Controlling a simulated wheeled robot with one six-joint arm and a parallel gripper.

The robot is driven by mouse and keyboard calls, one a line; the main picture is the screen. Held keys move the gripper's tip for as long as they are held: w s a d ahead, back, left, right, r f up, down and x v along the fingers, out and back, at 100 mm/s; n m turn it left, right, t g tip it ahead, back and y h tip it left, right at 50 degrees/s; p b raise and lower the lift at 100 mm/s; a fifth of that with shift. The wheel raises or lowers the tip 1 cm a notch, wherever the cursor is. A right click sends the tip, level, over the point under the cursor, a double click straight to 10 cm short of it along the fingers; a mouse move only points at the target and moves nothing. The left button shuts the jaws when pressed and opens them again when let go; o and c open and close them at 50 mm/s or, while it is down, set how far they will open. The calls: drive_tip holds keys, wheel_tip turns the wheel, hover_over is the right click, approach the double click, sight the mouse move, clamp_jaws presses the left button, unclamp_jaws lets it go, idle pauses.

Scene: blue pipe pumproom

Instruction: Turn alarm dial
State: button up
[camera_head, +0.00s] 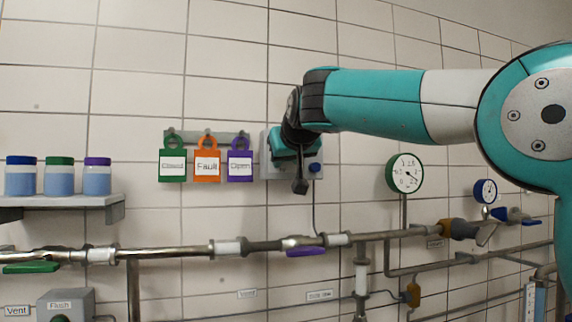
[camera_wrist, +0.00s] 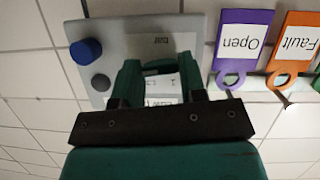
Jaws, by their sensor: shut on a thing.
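The grey alarm box (camera_wrist: 110,35) is on the tiled wall, upside down in the wrist view. The box also bears a blue knob (camera_wrist: 86,52), seen in the head view too (camera_head: 315,167), and a dark grey knob (camera_wrist: 100,82).
Green (camera_head: 172,166), orange (camera_head: 207,167) and purple (camera_head: 240,166) tags hang close left of the box. A shelf (camera_head: 80,201) with jars is farther left. Pipes (camera_head: 180,251) run below. A green-rimmed gauge (camera_head: 404,173) is to the right.

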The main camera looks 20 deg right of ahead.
drive_tip(key=shift+d+f+m+y+b, duration=0.1)
drive_tip(key=shift+f+m+y+b, duration=0.05)
drive_tip(key=shift+m+y+b, duration=0.2)
drive_tip(key=shift+m, duration=0.25)
drive_tip(key=o, duration=0.9)
drive_tip(key=shift+b+v, duration=1.15)
drive_tip(key=shift+v, duration=7.6)
drive_tip(key=shift+w, duration=0.1)
